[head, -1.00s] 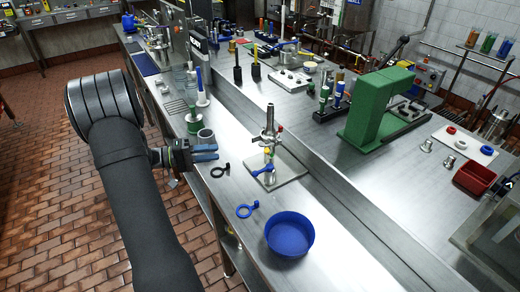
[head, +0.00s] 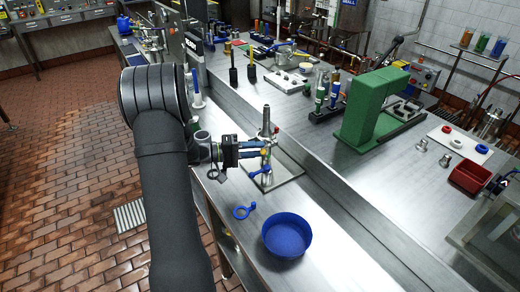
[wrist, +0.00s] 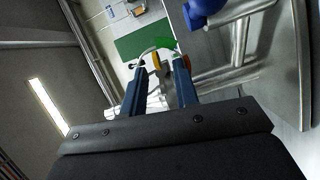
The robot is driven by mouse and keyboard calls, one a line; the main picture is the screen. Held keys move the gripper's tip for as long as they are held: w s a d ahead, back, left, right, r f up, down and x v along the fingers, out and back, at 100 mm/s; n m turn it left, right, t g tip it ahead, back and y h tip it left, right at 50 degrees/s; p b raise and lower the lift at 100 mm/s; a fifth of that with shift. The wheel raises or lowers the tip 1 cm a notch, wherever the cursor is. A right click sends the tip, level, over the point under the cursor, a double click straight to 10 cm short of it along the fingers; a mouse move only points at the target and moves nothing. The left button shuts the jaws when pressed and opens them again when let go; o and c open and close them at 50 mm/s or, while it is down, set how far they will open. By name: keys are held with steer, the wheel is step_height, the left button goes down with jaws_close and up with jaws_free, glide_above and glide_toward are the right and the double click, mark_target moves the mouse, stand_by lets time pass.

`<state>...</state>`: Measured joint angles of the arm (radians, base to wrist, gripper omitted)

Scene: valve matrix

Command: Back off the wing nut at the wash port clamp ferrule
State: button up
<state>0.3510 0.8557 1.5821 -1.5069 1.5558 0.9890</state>
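The steel valve assembly (head: 266,127) stands upright on a flat metal plate (head: 287,167), with small coloured parts and a blue handle (head: 258,172) low on its front. My gripper (head: 262,149) is level beside it, fingers pointing right at its middle. In the wrist view the two blue fingers (wrist: 160,75) are apart, with a yellow part (wrist: 156,61) near their tips and the blue handle (wrist: 202,9) above right. Pale metal shows in the gap, but I see no clear grip. I cannot pick out the wing nut; the fingers cover part of the assembly.
A blue bowl (head: 287,236) and a blue ring with a tab (head: 243,211) lie on the bench in front. A raised steel ledge runs behind the assembly, with a green press (head: 372,110) beyond. A red tray (head: 470,178) is at the far right.

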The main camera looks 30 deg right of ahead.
steer(key=shift+x, duration=0.85)
jaws_close()
steer(key=shift+n+h, duration=0.5)
steer(key=shift+n, duration=0.9)
steer(key=shift+n+h, duration=0.5)
steer(key=shift+n, duration=0.9)
jaws_free()
